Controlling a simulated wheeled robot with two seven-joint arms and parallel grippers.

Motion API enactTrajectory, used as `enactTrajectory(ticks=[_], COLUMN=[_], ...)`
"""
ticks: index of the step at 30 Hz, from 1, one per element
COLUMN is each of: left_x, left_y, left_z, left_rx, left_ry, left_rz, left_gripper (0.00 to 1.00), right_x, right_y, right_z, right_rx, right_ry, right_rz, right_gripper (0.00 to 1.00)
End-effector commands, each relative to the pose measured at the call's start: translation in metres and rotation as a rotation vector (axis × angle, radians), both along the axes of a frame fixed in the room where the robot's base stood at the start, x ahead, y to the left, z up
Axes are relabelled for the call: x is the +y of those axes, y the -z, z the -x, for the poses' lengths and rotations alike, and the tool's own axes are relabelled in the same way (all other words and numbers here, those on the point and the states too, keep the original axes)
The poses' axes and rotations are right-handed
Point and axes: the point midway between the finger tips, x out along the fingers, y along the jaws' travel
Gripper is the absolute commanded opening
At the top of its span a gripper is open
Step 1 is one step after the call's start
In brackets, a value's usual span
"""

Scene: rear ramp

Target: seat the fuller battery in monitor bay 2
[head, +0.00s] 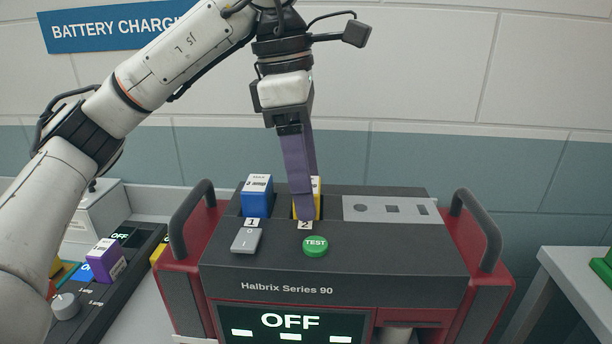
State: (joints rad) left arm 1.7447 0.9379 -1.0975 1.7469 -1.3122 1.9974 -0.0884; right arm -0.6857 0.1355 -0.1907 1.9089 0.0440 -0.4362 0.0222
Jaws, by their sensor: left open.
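The monitor (335,262), marked Halbrix Series 90, stands in the middle with two numbered bays on top. A blue battery (257,203) stands upright in bay 1. A yellow battery (317,203) is at bay 2, mostly hidden behind the purple fingers of my left gripper (304,212). The gripper reaches down from above and is open, its fingertips at the yellow battery. I cannot tell whether they touch it, or how deep the battery sits. The monitor screen (291,324) reads OFF. My right gripper is not in view.
A charger (112,275) at the left holds a purple battery (106,262), with blue and yellow ones nearby. The monitor has a grey switch (246,240), a green TEST button (315,246) and two raised side handles (478,229). A white table (585,270) stands at the right.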

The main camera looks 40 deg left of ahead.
Motion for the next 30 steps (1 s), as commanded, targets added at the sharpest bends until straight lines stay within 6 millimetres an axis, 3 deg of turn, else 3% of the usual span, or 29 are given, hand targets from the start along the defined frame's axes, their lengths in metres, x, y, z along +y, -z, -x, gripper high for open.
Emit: enactTrajectory(ticks=[4, 9, 18, 30], left_x=[0.000, 0.005, 0.012, 0.013], left_y=[0.000, -0.043, -0.094, -0.103], left_z=[0.000, 0.002, 0.007, 0.008], left_rx=[0.000, -0.006, -0.004, -0.002], left_ry=[0.000, -0.001, -0.001, 0.001], left_rz=[0.000, 0.001, 0.001, 0.001], left_gripper=[0.65, 0.65, 0.65, 0.65], right_x=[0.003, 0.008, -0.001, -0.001], right_y=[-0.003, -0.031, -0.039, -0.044], right_z=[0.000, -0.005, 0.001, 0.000], right_rx=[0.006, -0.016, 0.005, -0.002], right_ry=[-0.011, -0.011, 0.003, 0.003], right_rz=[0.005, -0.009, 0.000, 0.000], right_gripper=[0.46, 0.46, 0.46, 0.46])
